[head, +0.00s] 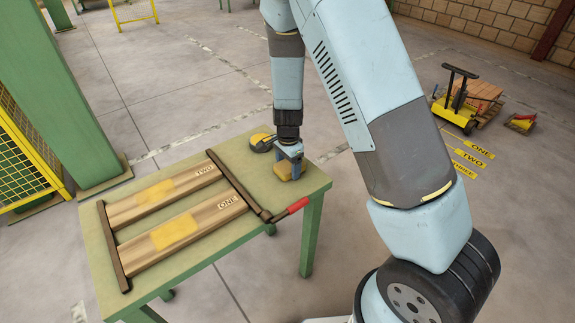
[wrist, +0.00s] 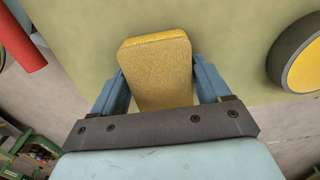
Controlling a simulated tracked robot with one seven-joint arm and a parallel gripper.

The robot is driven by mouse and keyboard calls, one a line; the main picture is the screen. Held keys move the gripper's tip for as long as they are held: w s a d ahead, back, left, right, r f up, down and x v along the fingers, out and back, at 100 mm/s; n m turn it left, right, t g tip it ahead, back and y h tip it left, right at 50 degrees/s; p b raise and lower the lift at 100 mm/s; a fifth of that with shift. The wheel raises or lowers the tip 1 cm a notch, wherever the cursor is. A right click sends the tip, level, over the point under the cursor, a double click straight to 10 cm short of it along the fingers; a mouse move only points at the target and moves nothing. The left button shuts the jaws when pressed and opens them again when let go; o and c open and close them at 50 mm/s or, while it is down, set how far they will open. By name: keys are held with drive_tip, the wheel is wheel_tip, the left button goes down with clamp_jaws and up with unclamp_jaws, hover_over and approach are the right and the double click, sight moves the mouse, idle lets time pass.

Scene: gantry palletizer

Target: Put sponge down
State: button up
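A yellow sponge (wrist: 158,68) sits between the two blue fingers of my gripper (wrist: 160,90) in the wrist view. The fingers press against its sides, so the gripper is shut on it. In the head view my gripper (head: 290,165) points down at the right end of the green table (head: 240,148), with a little of the sponge (head: 284,170) showing under it. The sponge is at or just above the tabletop; I cannot tell whether it touches.
Two wooden boards marked ONE (head: 185,232) and TWO (head: 163,193) lie on the table in a dark frame. A round black and yellow disc (head: 262,141) lies just behind my gripper. A yellow pallet truck (head: 455,112) stands on the floor.

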drive_tip(key=o, duration=0.4)
drive_tip(key=shift+c, duration=0.2)
drive_tip(key=shift+r, duration=0.15)
wheel_tip(320, 180, up, 12)
wheel_tip(320, 180, up, 12)
drive_tip(key=n+t+y, duration=0.1)
drive_tip(key=n+y, duration=0.1)
drive_tip(key=n, duration=0.1)
hover_over(288, 165)
drive_tip(key=s+d, duration=0.4)
drive_tip(key=d, duration=0.2)
drive_tip(key=s+d+r+n+t, duration=0.1)
drive_tip(key=s+d+r+n, duration=0.1)
drive_tip(key=s+d+r, duration=0.2)
drive_tip(key=s+d+r+n+t+h, duration=0.1)
drive_tip(key=s+d+r+n+t, duration=0.1)
drive_tip(key=s+r, duration=0.4)
drive_tip(key=s+d+r+n+t+h, duration=0.1)
drive_tip(key=s+d+r+n, duration=0.3)
drive_tip(key=s, duration=0.7)
drive_tip(key=d+r, duration=0.2)
drive_tip(key=d, duration=0.1)
drive_tip(key=shift+s+t, duration=0.2)
drive_tip(key=shift+t, duration=0.1)
